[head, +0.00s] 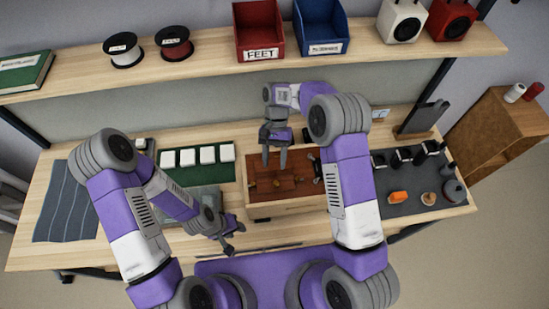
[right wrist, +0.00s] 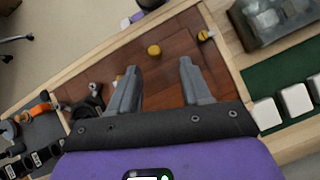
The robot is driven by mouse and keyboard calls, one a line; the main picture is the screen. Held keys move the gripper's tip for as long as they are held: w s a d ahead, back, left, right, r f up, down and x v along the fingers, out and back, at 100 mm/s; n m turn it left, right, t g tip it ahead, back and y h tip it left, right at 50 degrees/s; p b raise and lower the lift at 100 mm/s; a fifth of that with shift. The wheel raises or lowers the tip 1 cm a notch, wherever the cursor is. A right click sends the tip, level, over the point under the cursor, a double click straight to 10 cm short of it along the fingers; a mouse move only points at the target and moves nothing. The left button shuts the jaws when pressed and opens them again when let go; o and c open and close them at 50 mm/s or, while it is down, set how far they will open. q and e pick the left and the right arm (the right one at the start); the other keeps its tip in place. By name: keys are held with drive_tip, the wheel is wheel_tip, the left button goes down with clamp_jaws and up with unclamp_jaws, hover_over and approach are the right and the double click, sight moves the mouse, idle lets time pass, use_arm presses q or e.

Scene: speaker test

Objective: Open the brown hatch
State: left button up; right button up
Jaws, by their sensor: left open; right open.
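The brown hatch (head: 296,184) is a reddish-brown wooden panel in a pale frame at the middle of the workbench. It looks closed and also fills the middle of the right wrist view (right wrist: 160,92). A round brass-coloured knob (right wrist: 153,50) stands on it, and a small yellow-and-metal latch (right wrist: 206,36) is at its edge. My right gripper (head: 273,160) is open and empty over the hatch, fingers pointing toward it; the fingers (right wrist: 158,68) show apart, with the knob beyond their tips. My left gripper (head: 231,238) is open and empty near the bench's front edge, left of the hatch.
White blocks on a green mat (head: 222,175) lie left of the hatch. A dark grey mat (head: 405,205) with an orange item and dark pieces lies right. A shelf (head: 200,62) above holds a red bin (head: 258,28), a blue bin (head: 320,27), spools and speakers.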

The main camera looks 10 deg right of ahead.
drive_tip(key=shift+r, duration=0.1)
use_arm(q)
drive_tip(key=shift+f+b, duration=0.3)
use_arm(e)
wheel_tip(320, 180, up, 10)
use_arm(q)
drive_tip(key=shift+s, duration=0.1)
idle(0.5)
